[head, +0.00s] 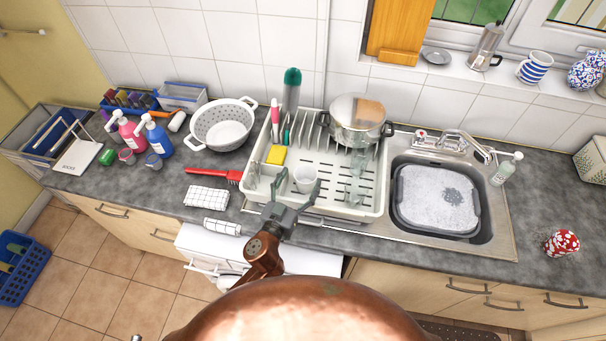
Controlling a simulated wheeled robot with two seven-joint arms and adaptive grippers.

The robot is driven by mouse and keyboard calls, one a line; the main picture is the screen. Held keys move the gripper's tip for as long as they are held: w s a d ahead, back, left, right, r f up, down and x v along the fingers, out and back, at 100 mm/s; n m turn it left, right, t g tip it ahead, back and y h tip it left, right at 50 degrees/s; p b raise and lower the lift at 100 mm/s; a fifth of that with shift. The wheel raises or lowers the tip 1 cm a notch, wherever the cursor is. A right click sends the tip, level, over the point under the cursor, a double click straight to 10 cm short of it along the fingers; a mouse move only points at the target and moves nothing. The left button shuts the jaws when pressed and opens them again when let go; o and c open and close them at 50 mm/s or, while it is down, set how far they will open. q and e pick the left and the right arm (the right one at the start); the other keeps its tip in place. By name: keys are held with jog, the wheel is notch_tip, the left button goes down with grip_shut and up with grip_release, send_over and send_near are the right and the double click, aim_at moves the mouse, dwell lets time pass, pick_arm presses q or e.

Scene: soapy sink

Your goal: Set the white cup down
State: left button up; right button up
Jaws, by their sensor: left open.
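The white cup (305,177) stands in the front part of the white dish rack (374,205), and looks upright. My left gripper (296,184) reaches in from the front, with its jaws open and one finger on each side of the cup's near side. Whether a finger touches the cup cannot be told from here. The gripper hides a little of the rack's front edge. My right gripper is not in view.
A steel pot (357,118) sits at the rack's back right. The sink (437,200) holds a soapy basin. A red brush (212,174) lies on the counter.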

pick_arm(q)
jog(key=b+v, duration=0.1)
jog(key=v, duration=0.8)
jog(key=shift+s, duration=0.25)
jog(key=shift+a, duration=0.1)
